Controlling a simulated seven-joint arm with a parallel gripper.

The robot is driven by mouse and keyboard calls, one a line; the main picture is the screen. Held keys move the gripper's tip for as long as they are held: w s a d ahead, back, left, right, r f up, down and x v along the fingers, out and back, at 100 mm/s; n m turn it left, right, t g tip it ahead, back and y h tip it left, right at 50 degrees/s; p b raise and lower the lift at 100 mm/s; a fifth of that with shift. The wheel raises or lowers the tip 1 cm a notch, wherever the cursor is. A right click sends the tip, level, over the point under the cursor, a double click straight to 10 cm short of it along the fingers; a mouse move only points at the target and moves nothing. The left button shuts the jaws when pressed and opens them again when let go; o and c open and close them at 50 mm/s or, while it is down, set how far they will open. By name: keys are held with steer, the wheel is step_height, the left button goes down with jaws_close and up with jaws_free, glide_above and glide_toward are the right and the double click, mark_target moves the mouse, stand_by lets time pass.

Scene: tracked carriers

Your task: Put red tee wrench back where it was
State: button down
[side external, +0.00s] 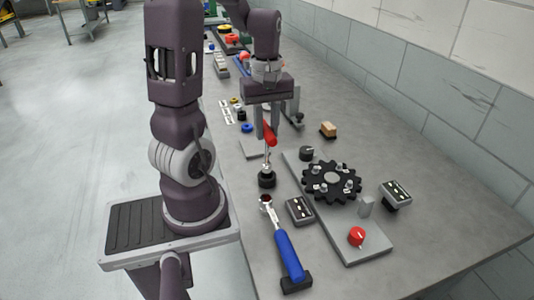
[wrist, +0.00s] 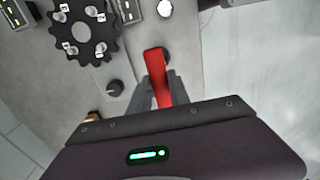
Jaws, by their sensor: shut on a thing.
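The red tee wrench has a red crossbar handle (side external: 269,134) and a thin silver shaft that points down. My gripper (side external: 267,137) is shut on the handle, which also shows between my fingers in the wrist view (wrist: 156,72). A round black holder (side external: 267,180) stands on the bench directly below the wrench. The shaft's lower end is at or just over this holder; I cannot tell whether it is inside. In the wrist view the handle hides most of what lies beneath it.
A blue-handled ratchet (side external: 289,254) lies in front of the holder. To the right is a grey plate (side external: 372,245) with a black sprocket (side external: 332,181), a black knob (side external: 306,153) and a red knob (side external: 357,236). Small dark boxes (side external: 299,210) (side external: 396,192) stand nearby.

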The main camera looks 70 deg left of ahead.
glide_above(267, 164)
steer(key=f, duration=0.4)
steer(key=shift+a+f, duration=0.15)
steer(key=shift+a, duration=0.1)
steer(key=shift+f, duration=0.15)
steer(key=c, duration=1.2)
jaws_free()
